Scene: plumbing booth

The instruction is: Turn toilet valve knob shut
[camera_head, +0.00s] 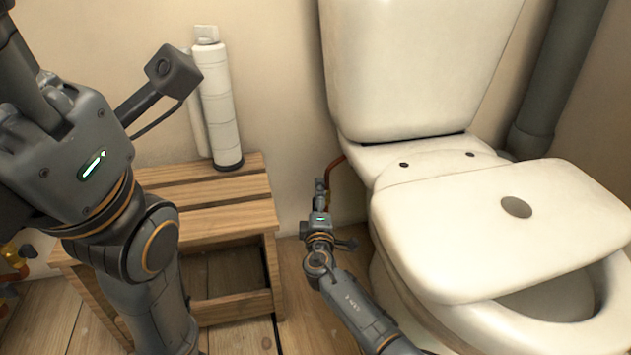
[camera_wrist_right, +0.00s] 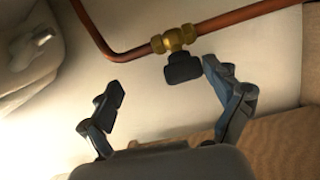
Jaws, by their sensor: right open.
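The toilet valve shows in the right wrist view as a brass body (camera_wrist_right: 174,38) with a dark knob (camera_wrist_right: 182,67), set in a copper pipe (camera_wrist_right: 110,52) along the wall. My right gripper (camera_wrist_right: 162,78) is open and empty. The knob appears just beyond its fingertips, between them and closer to the right-hand finger. Contact cannot be told. In the head view my right gripper (camera_head: 320,188) is low beside the toilet (camera_head: 420,65), by the copper pipe (camera_head: 334,172); the knob cannot be made out there. My left gripper (camera_head: 25,75) is at the upper left, partly cut off; its fingers are unclear.
A slatted wooden stool (camera_head: 215,222) stands left of my right arm, with a white cylinder (camera_head: 217,105) upright on it. The toilet lid (camera_head: 500,225) lies askew over the bowl at right. A grey pipe (camera_head: 560,70) stands behind. Brass parts (camera_head: 12,255) show at the left edge.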

